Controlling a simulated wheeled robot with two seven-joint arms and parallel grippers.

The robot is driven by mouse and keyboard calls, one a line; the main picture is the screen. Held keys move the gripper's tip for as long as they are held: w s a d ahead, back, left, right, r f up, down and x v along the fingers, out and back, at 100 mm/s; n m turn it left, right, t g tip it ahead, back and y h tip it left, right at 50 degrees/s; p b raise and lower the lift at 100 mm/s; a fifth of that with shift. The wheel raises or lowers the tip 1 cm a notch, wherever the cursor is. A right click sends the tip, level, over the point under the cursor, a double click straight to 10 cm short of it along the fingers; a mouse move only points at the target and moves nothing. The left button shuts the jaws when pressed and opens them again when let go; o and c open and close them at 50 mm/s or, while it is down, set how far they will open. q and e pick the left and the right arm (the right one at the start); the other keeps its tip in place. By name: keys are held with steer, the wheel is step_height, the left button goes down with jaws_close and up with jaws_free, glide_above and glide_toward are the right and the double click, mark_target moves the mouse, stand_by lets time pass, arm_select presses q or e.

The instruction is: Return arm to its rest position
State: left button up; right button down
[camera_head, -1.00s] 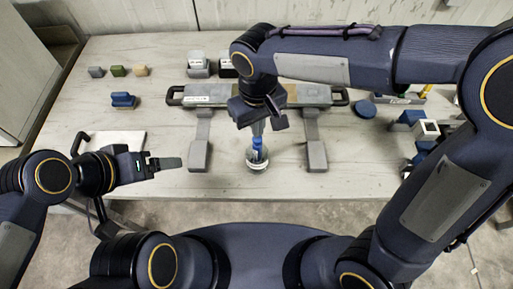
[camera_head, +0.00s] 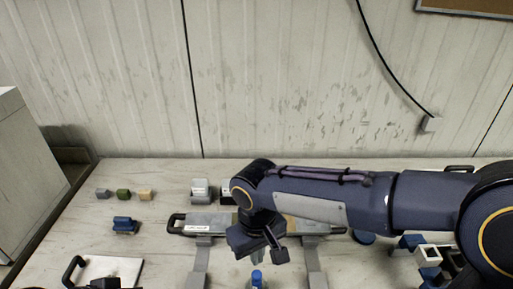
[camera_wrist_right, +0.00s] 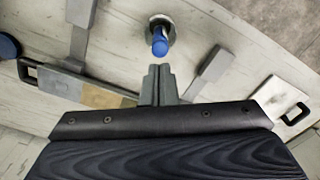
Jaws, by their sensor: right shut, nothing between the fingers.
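My right arm comes in from the right in the head view and bends down at the table's middle. My right gripper (camera_head: 257,258) points down and is shut and empty. It is above a blue-capped piece (camera_head: 257,279), whose lower part is cut off by the bottom edge. In the right wrist view, the shut fingers (camera_wrist_right: 158,70) are just short of the blue cap (camera_wrist_right: 159,43) in the picture, with a gap between them. The cap's piece stands in a round, clear holder (camera_wrist_right: 162,28).
A grey long case (camera_head: 205,222) with black handles lies behind the gripper, with grey straps (camera_head: 199,262). Small blocks (camera_head: 123,194), a blue piece (camera_head: 124,225) and a white tray (camera_head: 118,268) are left. Blue and white parts (camera_head: 427,256) crowd the right. A wall (camera_head: 100,80) stands behind.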

steer(key=shift+d+r, duration=0.15)
steer(key=shift+d, duration=0.2)
steer(key=s+d+r+m+t+y, duration=0.1)
steer(key=s+d+r+m, duration=0.1)
steer(key=d, duration=0.4)
steer(key=s+d+r+m+y, duration=0.1)
steer(key=d+y, duration=0.1)
steer(key=d, duration=0.4)
steer(key=s+d+f+m+t, duration=0.1)
steer(key=s+d+m+t, duration=0.3)
steer(key=s+d, duration=0.4)
steer(key=shift+s+f+m+t+y+b, duration=0.3)
steer(key=shift+s+f+m+y, duration=0.05)
steer(key=shift+s+m+y, duration=0.05)
